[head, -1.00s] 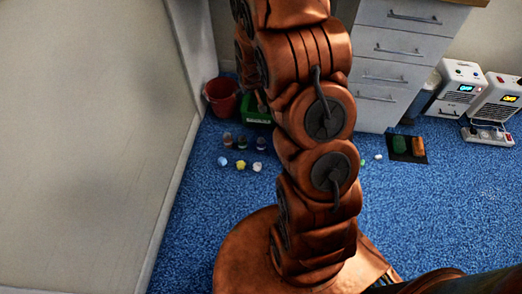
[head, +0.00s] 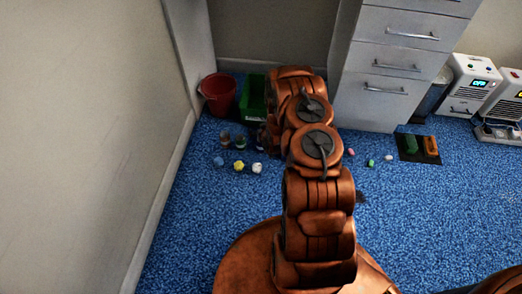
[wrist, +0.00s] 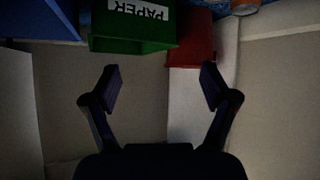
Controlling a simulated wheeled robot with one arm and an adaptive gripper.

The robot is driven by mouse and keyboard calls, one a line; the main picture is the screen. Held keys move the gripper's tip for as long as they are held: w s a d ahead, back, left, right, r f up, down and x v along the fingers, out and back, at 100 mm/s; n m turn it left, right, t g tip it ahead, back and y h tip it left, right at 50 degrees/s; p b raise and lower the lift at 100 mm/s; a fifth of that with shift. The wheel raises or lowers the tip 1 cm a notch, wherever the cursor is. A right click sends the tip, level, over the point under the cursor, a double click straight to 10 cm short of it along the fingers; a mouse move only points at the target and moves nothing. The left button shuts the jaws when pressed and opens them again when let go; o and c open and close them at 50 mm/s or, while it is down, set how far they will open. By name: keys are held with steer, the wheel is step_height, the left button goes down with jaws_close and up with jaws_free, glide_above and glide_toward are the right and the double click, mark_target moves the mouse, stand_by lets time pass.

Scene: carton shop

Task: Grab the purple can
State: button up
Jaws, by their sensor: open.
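Several small can-like things stand in a row on the blue carpet in the head view, in front of the bins, including a left one (head: 224,137) and a middle one (head: 240,140). They are too small and dark to tell which is purple. My gripper (wrist: 161,88) is open and empty in the wrist view, with its two fingers well apart. In the head view my arm hides the gripper. No purple can can be made out in the wrist view.
A red bin (head: 218,93) and green bin (head: 251,97) stand by the wall; the green bin's PAPER label (wrist: 140,10) looks upside down. Small balls (head: 239,166) lie before the cans. A drawer cabinet (head: 385,75) and black mat (head: 408,155) are right.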

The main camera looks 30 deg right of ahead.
steer(key=m+t+h+b, duration=0.1)
steer(key=t+b, duration=0.1)
steer(key=b, duration=0.3)
glide_toward(261, 146)
steer(key=x, duration=0.4)
steer(key=shift+w+d+f, duration=0.2)
steer(key=shift+d, duration=0.05)
steer(key=shift+d+b+x, duration=0.15)
steer(key=shift+b+x, duration=0.75)
steer(key=shift+x, duration=1.05)
steer(key=shift+d+b+x, duration=0.1)
steer(key=shift+b+x, duration=0.75)
steer(key=shift+x, duration=1.05)
steer(key=shift+r, duration=0.2)
steer(key=shift+c, duration=0.2)
steer(key=c, duration=0.9)
steer(key=shift+r, duration=0.1)
